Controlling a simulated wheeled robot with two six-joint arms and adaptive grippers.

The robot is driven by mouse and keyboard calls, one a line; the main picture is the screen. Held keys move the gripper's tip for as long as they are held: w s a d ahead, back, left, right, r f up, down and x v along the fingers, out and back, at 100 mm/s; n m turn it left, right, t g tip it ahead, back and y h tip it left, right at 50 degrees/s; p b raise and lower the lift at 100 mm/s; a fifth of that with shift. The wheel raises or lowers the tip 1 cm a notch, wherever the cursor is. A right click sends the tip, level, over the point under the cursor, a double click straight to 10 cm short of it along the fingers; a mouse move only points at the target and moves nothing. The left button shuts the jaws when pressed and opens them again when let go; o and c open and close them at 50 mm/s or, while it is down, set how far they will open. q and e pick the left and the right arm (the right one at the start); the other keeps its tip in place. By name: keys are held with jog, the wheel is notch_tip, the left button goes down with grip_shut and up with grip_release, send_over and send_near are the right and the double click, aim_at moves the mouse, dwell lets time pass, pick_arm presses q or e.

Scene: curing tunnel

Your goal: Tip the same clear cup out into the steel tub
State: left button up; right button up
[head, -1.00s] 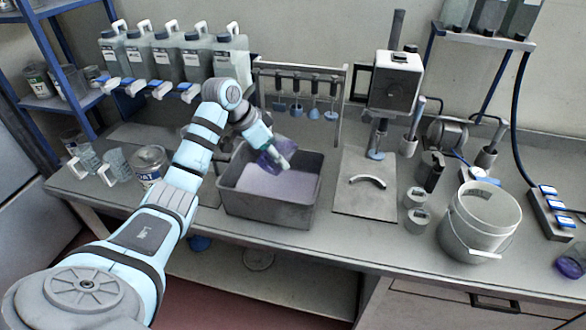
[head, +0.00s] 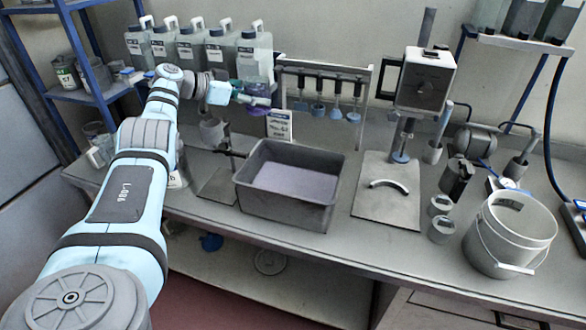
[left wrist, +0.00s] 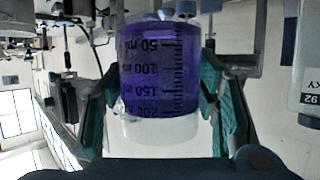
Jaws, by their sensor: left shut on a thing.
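My left gripper (head: 255,99) is shut on a clear cup (head: 256,111) at the back of the bench, in front of the rightmost jug. It is behind and left of the steel tub, apart from it. In the left wrist view the cup (left wrist: 160,75) sits between the two finger pads. Purple shows in it to about the 200 ml mark, with a clear band beyond; its markings appear upside down there. The steel tub (head: 283,212) stands on the bench with a pale lavender layer inside. My right gripper is not in view.
Several jugs (head: 254,57) line the back left. A rack of hanging tools (head: 325,75) and a small sign (head: 279,125) stand behind the tub. A stand mixer (head: 425,80) and a white bucket (head: 508,235) are to the right. Small pots (head: 442,229) sit near the bucket.

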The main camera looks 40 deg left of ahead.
aim_at(266, 112)
pick_arm(q)
jog(key=shift+p, duration=0.8)
jog(key=shift+d+m+y+p, duration=0.3)
jog(key=shift+p, duration=0.15)
jog(key=shift+s+d+f+m+y, duration=0.15)
jog(key=shift+d+f+m+y, duration=0.15)
jog(key=shift+d+f+m, duration=0.2)
jog(key=shift+d+f+m+y, duration=0.25)
jog(key=shift+d+f, duration=0.05)
jog(key=shift+f, duration=0.3)
jog(key=shift+d+f+m+y, duration=0.25)
jog(key=shift+d+f, duration=0.05)
jog(key=shift+f, duration=0.3)
jog(key=shift+d+r, duration=0.1)
jog(key=shift+d, duration=0.05)
jog(key=shift+d+m+y+p, duration=0.25)
jog(key=shift+m+y+p, duration=0.15)
jog(key=shift+f, duration=0.2)
